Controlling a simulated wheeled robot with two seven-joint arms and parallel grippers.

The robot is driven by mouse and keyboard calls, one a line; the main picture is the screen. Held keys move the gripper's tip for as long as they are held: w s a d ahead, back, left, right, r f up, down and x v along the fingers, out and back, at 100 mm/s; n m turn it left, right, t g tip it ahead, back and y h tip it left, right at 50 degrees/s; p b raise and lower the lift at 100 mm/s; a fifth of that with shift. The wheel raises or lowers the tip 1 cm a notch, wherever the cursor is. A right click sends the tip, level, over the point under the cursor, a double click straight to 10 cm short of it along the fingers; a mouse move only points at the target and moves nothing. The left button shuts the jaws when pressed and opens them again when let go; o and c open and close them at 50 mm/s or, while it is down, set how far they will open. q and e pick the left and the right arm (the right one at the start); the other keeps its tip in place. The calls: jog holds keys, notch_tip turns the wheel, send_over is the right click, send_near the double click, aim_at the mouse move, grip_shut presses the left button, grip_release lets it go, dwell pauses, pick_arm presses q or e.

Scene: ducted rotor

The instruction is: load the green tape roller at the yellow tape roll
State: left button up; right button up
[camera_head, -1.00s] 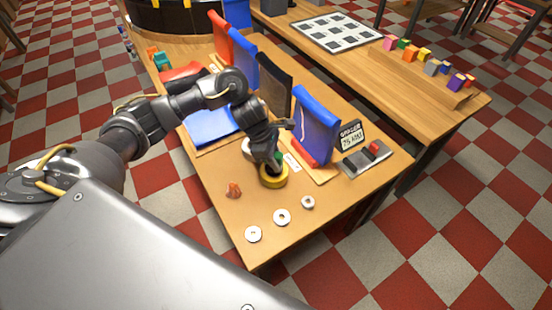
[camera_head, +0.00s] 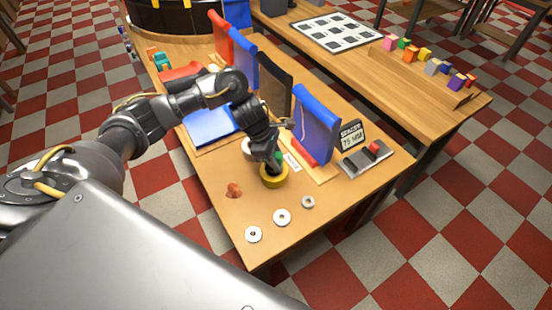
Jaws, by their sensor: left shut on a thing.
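The yellow tape roll (camera_head: 274,181) lies flat on the wooden table. My left gripper (camera_head: 275,165) points down right over it, and its fingertips are at the roll's middle. The green tape roller (camera_head: 279,156) shows only as a small green patch beside the fingers; the gripper is shut on it and hides most of it. I cannot tell whether the roller touches the roll. My right gripper is not in view.
White rings (camera_head: 282,217) and a small orange-brown lump (camera_head: 234,190) lie in front. A blue panel (camera_head: 316,137) stands to the right, near a sign (camera_head: 351,134) and a grey holder (camera_head: 365,159). A blue sheet (camera_head: 211,127) lies behind left.

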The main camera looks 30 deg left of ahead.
pick_arm(q)
jog(key=shift+s, duration=0.1)
dwell(0.5)
jog(key=shift+r+p, duration=0.65)
jog(key=shift+r, duration=0.15)
jog(key=shift+r+p, duration=1.8)
jog(key=shift+r, duration=0.9)
jog(key=shift+d, duration=0.1)
jog(key=s+d+m+g, duration=0.2)
jog(key=s+d+m, duration=0.1)
jog(key=s+m, duration=0.2)
notch_tip(320, 180, up, 12)
jog(key=a+m+g, duration=0.1)
jog(key=m+g, duration=0.1)
jog(key=m, duration=0.3)
jog(key=shift+s+a+m+y, duration=0.15)
jog(key=shift+a+m+y, duration=0.15)
jog(key=shift+a+y, duration=0.1)
